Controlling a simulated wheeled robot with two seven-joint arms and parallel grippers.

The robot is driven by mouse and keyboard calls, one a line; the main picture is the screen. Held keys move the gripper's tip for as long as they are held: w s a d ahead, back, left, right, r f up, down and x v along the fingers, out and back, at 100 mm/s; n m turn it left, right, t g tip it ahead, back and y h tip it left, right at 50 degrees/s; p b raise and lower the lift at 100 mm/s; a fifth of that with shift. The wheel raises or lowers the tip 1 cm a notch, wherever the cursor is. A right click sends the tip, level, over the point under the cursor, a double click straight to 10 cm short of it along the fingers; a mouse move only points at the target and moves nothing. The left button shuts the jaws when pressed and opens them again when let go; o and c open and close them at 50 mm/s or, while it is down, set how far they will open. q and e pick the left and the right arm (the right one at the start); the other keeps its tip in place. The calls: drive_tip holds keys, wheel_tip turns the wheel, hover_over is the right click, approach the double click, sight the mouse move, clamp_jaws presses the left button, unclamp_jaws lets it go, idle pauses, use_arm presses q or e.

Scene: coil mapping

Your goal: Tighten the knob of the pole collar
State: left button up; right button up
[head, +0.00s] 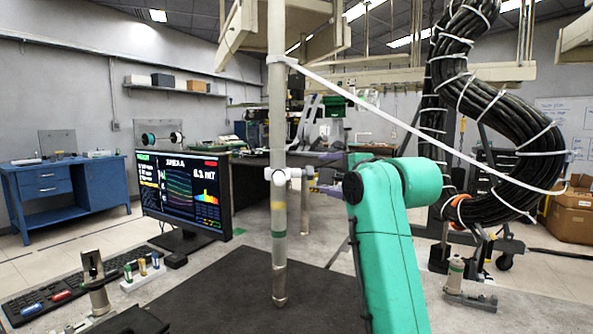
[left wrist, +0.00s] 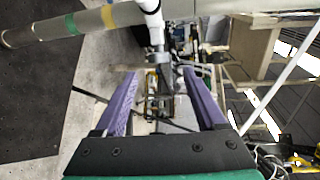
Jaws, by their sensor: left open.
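An upright pale pole (head: 278,120) stands in the middle of the head view, with a white collar (head: 279,177) around it. The collar's knob (head: 308,172) sticks out to the right. My left gripper (head: 322,174) is open, its purple fingers pointing at the knob from the right. In the left wrist view, the pole (left wrist: 50,28) crosses the top, and the collar (left wrist: 151,8) is at top centre. The grey knob (left wrist: 156,60) lies near the opening between the fingertips (left wrist: 160,73), apart from both fingers. My right gripper is not in view.
A monitor (head: 183,192) stands left of the pole, with a keyboard (head: 60,290) in front. A dark mat (head: 235,290) lies around the pole's foot. A white tube (head: 400,122) slants from the pole to a thick black cable bundle (head: 505,100) at right.

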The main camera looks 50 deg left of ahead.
sight(310, 172)
use_arm(q)
drive_tip(key=p+x, duration=0.3)
drive_tip(key=x, duration=0.9)
drive_tip(key=shift+w+a, duration=0.2)
drive_tip(key=shift+a, duration=0.1)
drive_tip(key=shift+f, duration=0.1)
clamp_jaws()
